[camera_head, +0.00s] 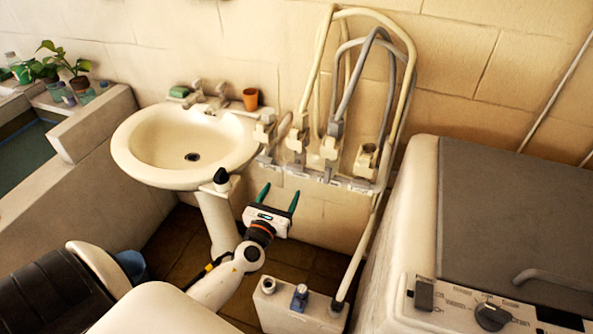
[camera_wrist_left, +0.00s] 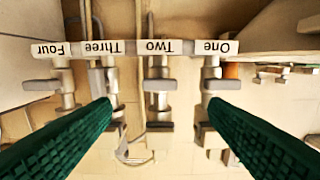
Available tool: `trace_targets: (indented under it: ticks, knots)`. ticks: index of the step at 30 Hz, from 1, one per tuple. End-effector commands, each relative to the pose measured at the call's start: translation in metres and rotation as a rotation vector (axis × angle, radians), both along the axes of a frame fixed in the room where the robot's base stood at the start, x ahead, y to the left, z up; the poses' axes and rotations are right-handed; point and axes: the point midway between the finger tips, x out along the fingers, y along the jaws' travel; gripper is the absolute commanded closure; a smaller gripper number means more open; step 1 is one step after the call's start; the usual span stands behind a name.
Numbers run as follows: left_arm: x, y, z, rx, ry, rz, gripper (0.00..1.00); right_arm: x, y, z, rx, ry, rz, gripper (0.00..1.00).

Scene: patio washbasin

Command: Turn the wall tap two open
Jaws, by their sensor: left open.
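Wall tap two (camera_head: 297,143) is the second from the left in a row of pale metal taps on the wall, right of the basin. In the left wrist view, which shows the row upside down, tap two's grey handle (camera_wrist_left: 158,85) lies crosswise beside the label "Two" (camera_wrist_left: 158,47). My left gripper (camera_head: 279,196) is open and empty, below the row and apart from it. Its green fingers (camera_wrist_left: 160,106) frame tap two from either side in the wrist view, with no visible contact. My right gripper is not in view.
Tap one (camera_wrist_left: 220,85) and tap three (camera_wrist_left: 102,86) flank tap two closely. Hoses (camera_head: 346,92) loop above the row. The washbasin (camera_head: 130,150) stands to the left, with an orange cup (camera_head: 250,99) on its rim. A washing machine (camera_head: 520,200) stands to the right.

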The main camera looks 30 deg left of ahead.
Motion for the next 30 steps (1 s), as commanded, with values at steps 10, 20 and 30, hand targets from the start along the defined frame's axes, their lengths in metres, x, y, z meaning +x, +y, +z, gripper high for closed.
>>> trace_targets:
  ticks: [10,20,30]
  knots:
    - [0.068,0.016,0.001,-0.003,-0.001,0.001,0.31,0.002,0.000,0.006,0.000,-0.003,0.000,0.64]
    - [0.093,0.022,-0.001,-0.006,0.002,0.000,0.31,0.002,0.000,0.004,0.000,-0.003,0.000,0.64]
    - [0.093,0.022,0.000,-0.006,0.002,0.000,0.47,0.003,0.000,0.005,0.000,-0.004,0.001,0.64]
